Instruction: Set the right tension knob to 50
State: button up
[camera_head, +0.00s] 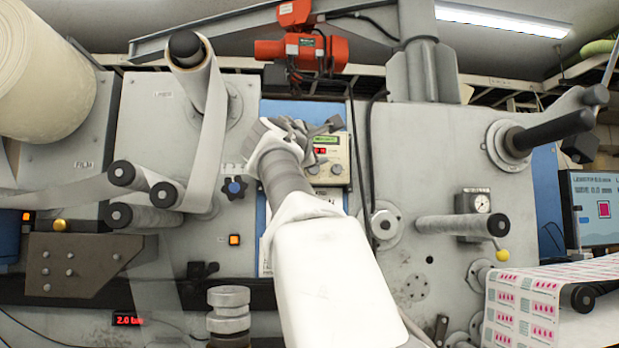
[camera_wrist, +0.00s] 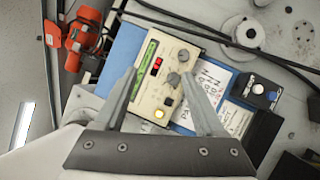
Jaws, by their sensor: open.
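The beige control box (camera_head: 331,166) is on the machine front, just right of my gripper in the head view. In the wrist view the box (camera_wrist: 150,97) shows turned sideways, with a green display (camera_wrist: 146,64), a small red display (camera_wrist: 157,66) and two grey knobs. The right tension knob seems to be the upper one (camera_wrist: 183,55); the other knob (camera_wrist: 173,80) sits below it. The displayed values are too small to read. My gripper (camera_head: 312,130) is open and empty; its fingers (camera_wrist: 160,75) frame the box in the wrist view, apart from both knobs.
An orange hoist (camera_head: 300,47) hangs above the box. A black cable (camera_head: 369,150) runs down beside it. Rollers (camera_head: 460,225) stick out at the right, and a paper web (camera_head: 208,130) runs at the left. Labelled papers (camera_wrist: 212,80) lie beside the box.

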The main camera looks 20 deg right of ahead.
jog(key=d+n+t+b, duration=0.1)
jog(key=d+n, duration=0.1)
jog(key=n+t+y+b, duration=0.5)
jog(key=n+y+b, duration=0.25)
jog(key=n, duration=1.05)
send_near(316, 170)
jog(key=shift+g+y, duration=0.3)
jog(key=shift+y, duration=0.15)
jog(key=p+x, duration=0.3)
jog(key=p, duration=0.3)
jog(key=r+p+x, duration=0.1)
jog(key=p+x, duration=0.3)
jog(key=p, duration=0.2)
jog(key=shift+s+a+r+p, duration=0.1)
jog(key=shift+s+a+p, duration=0.05)
jog(key=shift+p, duration=0.2)
jog(key=shift+w+r+p, duration=0.1)
jog(key=shift+w+p, duration=0.65)
jog(key=shift+p, duration=0.05)
jog(key=shift+c, duration=0.2)
grip_shut()
